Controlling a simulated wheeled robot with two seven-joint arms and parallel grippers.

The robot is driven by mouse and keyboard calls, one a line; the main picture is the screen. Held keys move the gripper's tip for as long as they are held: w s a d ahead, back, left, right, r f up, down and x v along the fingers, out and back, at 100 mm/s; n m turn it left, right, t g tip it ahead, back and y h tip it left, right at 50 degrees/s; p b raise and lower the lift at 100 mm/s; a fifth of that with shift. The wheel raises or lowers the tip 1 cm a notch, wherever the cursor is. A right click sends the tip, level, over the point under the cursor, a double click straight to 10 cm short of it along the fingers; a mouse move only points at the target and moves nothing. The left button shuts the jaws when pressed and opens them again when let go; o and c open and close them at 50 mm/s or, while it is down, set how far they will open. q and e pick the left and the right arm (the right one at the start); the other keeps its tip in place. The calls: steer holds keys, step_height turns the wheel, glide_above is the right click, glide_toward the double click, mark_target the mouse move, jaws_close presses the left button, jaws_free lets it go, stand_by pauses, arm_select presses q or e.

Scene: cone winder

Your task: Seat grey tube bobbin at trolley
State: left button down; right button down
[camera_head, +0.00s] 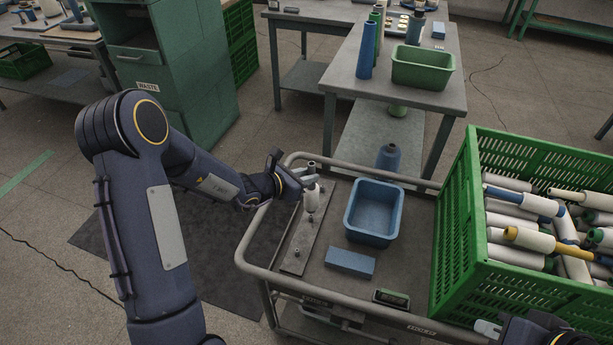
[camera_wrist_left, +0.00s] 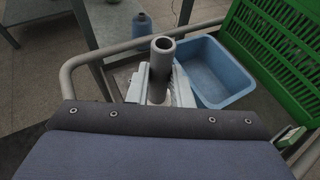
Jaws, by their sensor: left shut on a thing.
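In the left wrist view the grey tube (camera_wrist_left: 162,65) rises between the two fingers. Its lower end is hidden in the left wrist view, and I cannot tell how far down on a peg it sits.
A blue bin (camera_head: 374,239), a blue block (camera_head: 350,263) and a blue bottle (camera_head: 388,158) are on or by the trolley. A green crate (camera_head: 462,240) full of bobbins stands at its right. A table (camera_head: 345,62) with cones and a green bin (camera_head: 422,69) is behind.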

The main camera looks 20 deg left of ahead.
stand_by(0.8)
arm_select(q)
steer(key=shift+f+b, duration=2.7)
steer(key=shift+b, duration=0.6)
steer(key=c, duration=1.2)
jaws_free()
steer(key=v, duration=0.8)
steer(key=shift+p, duration=0.35)
